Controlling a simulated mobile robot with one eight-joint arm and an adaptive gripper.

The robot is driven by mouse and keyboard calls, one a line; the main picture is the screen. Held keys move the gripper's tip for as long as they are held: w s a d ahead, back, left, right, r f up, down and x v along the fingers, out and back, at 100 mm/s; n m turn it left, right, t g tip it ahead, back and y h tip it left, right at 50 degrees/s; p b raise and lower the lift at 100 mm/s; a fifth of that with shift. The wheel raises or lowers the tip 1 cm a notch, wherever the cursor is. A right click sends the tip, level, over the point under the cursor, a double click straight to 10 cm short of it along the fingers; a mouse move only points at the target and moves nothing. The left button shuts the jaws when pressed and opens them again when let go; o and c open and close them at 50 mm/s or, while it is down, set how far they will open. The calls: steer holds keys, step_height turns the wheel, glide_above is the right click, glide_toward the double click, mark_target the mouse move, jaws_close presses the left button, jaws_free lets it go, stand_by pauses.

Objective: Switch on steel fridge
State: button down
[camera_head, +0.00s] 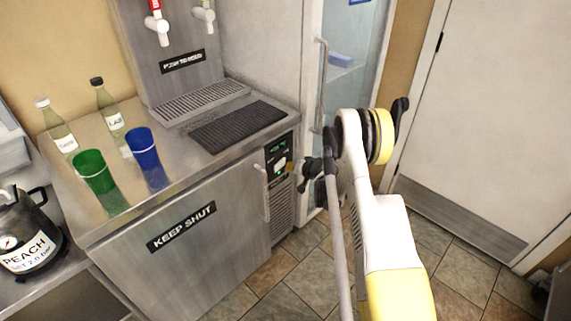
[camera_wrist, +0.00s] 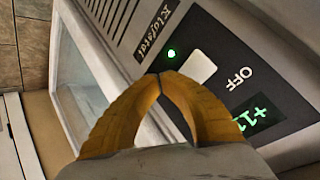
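The steel fridge (camera_head: 190,235) is the low steel cabinet under the counter, with a "KEEP SHUT" label on its shut door. Its dark control panel (camera_head: 279,154) is at the front right, with a lit green display. In the wrist view the panel shows a white switch (camera_wrist: 198,67), an "OFF" mark (camera_wrist: 239,76), a lit green light (camera_wrist: 171,53) and a green display (camera_wrist: 262,112) partly hidden by a finger. My gripper (camera_wrist: 158,77) has its yellow fingertips together, empty, just beside the switch; contact cannot be told. In the head view it is small, close to the panel.
On the counter stand a green cup (camera_head: 93,171), a blue cup (camera_head: 143,147), two bottles and a tap tower (camera_head: 180,60). A dark keg (camera_head: 28,235) labelled "PEACH" is at the left. A glass-door fridge (camera_head: 345,65) stands behind my arm. Tiled floor lies in front.

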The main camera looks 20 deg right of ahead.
steer(key=shift+s, duration=0.1)
steer(key=s, duration=0.2)
steer(key=s+d, duration=0.1)
steer(key=s, duration=0.2)
stand_by(0.5)
stand_by(0.3)
steer(key=s+a+r+n, duration=0.1)
steer(key=a+r, duration=0.2)
steer(key=r, duration=0.4)
steer(key=s+a+r+g, duration=0.1)
steer(key=s+a+r, duration=0.1)
steer(key=a+r, duration=0.35)
steer(key=s+a+r+n, duration=0.1)
steer(key=a+r, duration=0.1)
steer(key=r, duration=0.7)
steer(key=s+a+r+n+g, duration=0.1)
steer(key=s+a+r, duration=0.2)
steer(key=s+r, duration=0.25)
steer(key=s+a+r+n, duration=0.1)
steer(key=s+a+r, duration=0.3)
steer(key=s, duration=0.2)
steer(key=s+a+n, duration=0.1)
steer(key=s+a, duration=0.1)
steer(key=s, duration=0.8)
steer(key=s+a+r+n+g+h, duration=0.1)
steer(key=s+a, duration=0.2)
steer(key=s, duration=0.8)
steer(key=shift+s+r+g, duration=0.2)
steer(key=shift+g, duration=0.1)
